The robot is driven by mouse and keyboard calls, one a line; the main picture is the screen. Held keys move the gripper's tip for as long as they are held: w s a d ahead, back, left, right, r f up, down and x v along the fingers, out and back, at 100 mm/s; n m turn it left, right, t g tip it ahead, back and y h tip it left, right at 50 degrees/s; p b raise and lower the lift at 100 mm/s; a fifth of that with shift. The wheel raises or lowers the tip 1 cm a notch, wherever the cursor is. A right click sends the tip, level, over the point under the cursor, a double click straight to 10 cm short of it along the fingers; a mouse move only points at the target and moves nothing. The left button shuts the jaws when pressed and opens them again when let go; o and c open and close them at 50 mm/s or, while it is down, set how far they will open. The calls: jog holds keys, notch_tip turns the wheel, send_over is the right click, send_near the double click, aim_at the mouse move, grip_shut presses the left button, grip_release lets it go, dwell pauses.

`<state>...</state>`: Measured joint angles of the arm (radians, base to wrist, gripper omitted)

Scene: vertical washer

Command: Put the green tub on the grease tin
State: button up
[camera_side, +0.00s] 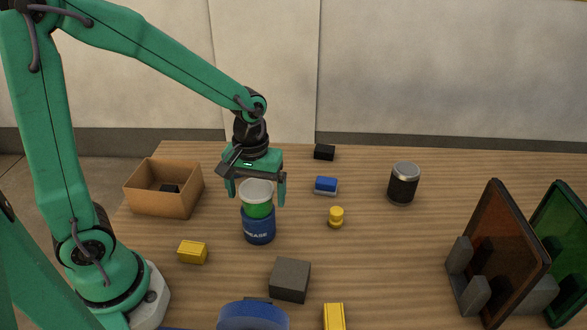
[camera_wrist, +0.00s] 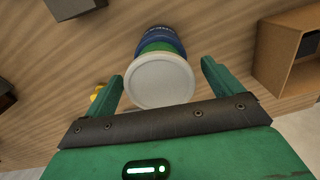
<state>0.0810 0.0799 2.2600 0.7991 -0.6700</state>
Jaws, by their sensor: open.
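The green tub (camera_side: 257,209) with a pale lid stands upright on the blue grease tin (camera_side: 259,229), touching it, in the side view. In the wrist view the tub's round pale lid (camera_wrist: 160,81) faces me, with the blue tin (camera_wrist: 157,34) behind it. My gripper (camera_side: 256,200) is above and around the tub, fingers pointing down. Its fingers are apart on either side of the lid, and the wrist view (camera_wrist: 163,80) shows gaps between each finger and the tub. The tub's far side is hidden.
An open cardboard box (camera_side: 163,198) stands left of the tin. A yellow block (camera_side: 193,252), a dark grey block (camera_side: 290,279) and a yellow knob-like piece (camera_side: 336,217) lie nearby. A dark canister (camera_side: 404,183) and upright panels (camera_side: 499,255) stand to the right. The table's middle right is mostly clear.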

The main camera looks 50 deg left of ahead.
notch_tip(320, 180, up, 11)
dwell(0.5)
jog(key=shift+s, duration=0.1)
dwell(0.4)
jog(key=m+t, duration=0.6)
jog(key=m, duration=0.1)
send_near(251, 190)
jog(key=s+a+r, duration=0.2)
jog(key=s+r, duration=0.1)
jog(key=r, duration=0.1)
jog(key=shift+s+a+r, duration=0.15)
jog(key=shift+s+r, duration=0.2)
